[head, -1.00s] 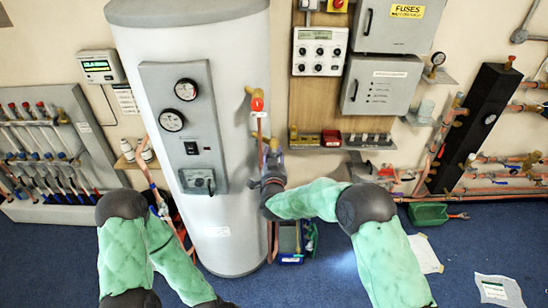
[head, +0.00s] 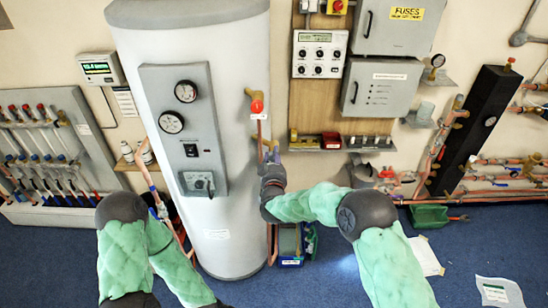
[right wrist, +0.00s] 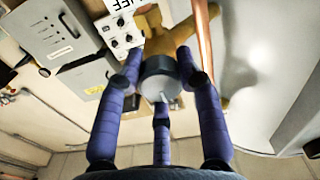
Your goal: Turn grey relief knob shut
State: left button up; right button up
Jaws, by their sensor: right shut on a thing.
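The grey relief knob (right wrist: 160,78) is round and sits on a brass valve body (right wrist: 172,40) in the right wrist view. A small pale mark shows at its near edge. My right gripper (right wrist: 160,84) has its blue fingers closed around the knob, touching its sides. In the head view my right gripper (head: 271,166) is at the brass fitting on the right side of the white cylinder (head: 225,120); the knob is hidden there. My left arm is at lower left, and its gripper is out of view.
A red-handled brass valve (head: 257,106) is above my right gripper on the copper pipe (head: 260,128). A shelf (head: 315,147) with small parts is close to its right.

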dwell(0.5)
jog(key=o, duration=1.1)
jog(key=shift+o, duration=0.2)
jog(key=s, duration=1.2)
